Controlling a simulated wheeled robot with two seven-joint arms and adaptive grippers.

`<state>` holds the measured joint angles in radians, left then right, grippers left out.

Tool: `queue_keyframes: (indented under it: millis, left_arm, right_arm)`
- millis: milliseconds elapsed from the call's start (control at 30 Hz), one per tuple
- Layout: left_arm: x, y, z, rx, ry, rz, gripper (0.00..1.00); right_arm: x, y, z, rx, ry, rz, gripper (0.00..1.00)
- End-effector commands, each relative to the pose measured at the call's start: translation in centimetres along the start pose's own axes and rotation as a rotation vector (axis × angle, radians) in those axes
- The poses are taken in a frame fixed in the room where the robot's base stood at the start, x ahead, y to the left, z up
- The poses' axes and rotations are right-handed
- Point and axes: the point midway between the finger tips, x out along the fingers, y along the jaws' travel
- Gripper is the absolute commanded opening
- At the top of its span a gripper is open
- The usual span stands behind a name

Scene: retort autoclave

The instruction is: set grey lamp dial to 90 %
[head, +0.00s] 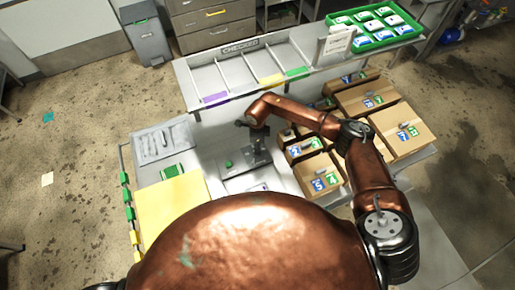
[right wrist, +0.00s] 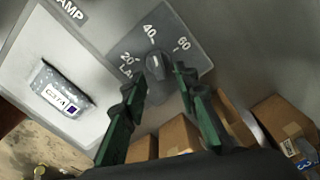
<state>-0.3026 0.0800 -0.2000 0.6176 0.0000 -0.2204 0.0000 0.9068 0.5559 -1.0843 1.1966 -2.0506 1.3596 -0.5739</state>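The grey lamp dial (right wrist: 157,66) is a dark knob on a square grey plate in the right wrist view. The plate shows the marks 20, 40 and 60; its other marks are cut off or too small to read. A short light line on the knob points roughly at 40. My right gripper (right wrist: 160,77) is open, its two green-padded fingers on either side of the knob, with a visible gap on both sides. I cannot tell its exact height above the plate. In the head view my right arm reaches to the middle of the bench. My left gripper is out of view.
A pale panel with a small labelled packet (right wrist: 60,88) lies left of the dial plate.

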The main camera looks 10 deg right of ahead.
Motion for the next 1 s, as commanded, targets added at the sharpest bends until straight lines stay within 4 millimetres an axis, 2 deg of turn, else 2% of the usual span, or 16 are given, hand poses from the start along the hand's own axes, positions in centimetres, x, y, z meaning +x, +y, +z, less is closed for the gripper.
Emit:
queue_keyframes:
  millis: [200, 533, 933, 1000]
  left_arm:
    - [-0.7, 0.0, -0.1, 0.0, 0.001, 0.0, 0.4]
    - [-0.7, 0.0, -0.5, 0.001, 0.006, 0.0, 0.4]
    - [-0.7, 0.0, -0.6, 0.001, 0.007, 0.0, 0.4]
    - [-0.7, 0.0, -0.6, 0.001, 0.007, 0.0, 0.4]
  right_arm:
    - [2.2, 0.0, 0.0, 0.003, -0.002, 0.001, 0.28]
    - [2.6, 0.0, -0.1, 0.003, -0.003, 0.001, 0.28]
    - [2.6, 0.0, -0.1, 0.004, -0.003, 0.001, 0.0]
    - [2.6, 0.0, -0.1, 0.004, -0.003, 0.001, 0.0]
